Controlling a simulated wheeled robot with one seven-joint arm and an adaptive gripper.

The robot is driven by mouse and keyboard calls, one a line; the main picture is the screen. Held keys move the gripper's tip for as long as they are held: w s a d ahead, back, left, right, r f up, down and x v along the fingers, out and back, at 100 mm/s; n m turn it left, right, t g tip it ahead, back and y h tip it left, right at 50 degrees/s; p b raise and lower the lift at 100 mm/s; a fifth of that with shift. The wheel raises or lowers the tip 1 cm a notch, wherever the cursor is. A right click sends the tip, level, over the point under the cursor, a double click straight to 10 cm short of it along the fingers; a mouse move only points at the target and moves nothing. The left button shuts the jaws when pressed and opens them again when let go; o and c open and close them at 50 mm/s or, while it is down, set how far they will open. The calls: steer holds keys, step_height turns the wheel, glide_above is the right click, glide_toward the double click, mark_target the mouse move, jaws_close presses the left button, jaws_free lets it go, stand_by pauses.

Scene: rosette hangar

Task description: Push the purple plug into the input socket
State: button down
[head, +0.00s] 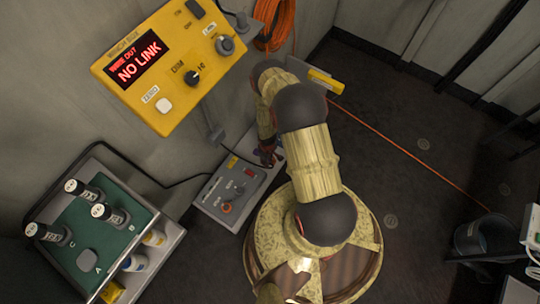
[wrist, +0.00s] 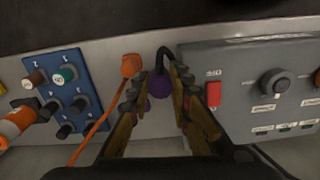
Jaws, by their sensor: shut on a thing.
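The purple plug (wrist: 160,84) shows in the wrist view as a rounded purple body with a black cable arching from its top. My gripper (wrist: 163,92) is shut on it, with one dark ridged finger on each side. The plug is in front of a pale grey surface, and its front end is hidden. In the head view my gripper (head: 268,155) is small and dark, low by the wall beside the grey control box; the plug cannot be made out there. I cannot tell which opening is the input socket. A blue socket panel (wrist: 63,84) is left of my gripper.
The grey control box (wrist: 237,75) with a red switch is close on the right. An orange plug (wrist: 131,66) and its cable are close on the left. A yellow box (head: 160,70) reading "NO LINK" is on the wall. A green-topped case (head: 115,245) stands lower left.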

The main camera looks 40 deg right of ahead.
steer(key=s+a+m, duration=0.1)
steer(key=s+a, duration=0.1)
steer(key=a, duration=0.2)
steer(key=s+a+m, duration=0.1)
steer(key=s+a, duration=0.1)
steer(key=a, duration=0.2)
steer(key=s+a+f+m, duration=0.1)
steer(key=s+a, duration=0.1)
steer(key=a, duration=0.2)
steer(key=shift+s, duration=0.1)
steer(key=s+a+r+m, duration=0.1)
steer(key=a, duration=0.3)
steer(key=s+a+r+m, duration=0.1)
steer(key=a, duration=0.4)
steer(key=s+a+r+m, duration=0.1)
steer(key=a, duration=0.3)
steer(key=shift+a+r, duration=0.3)
steer(key=shift+a, duration=0.1)
steer(key=n, duration=0.1)
glide_toward(226, 207)
steer(key=shift+f, duration=2.7)
steer(key=shift+f+b, duration=0.55)
steer(key=shift+b, duration=0.4)
steer(key=c, duration=1.6)
jaws_free()
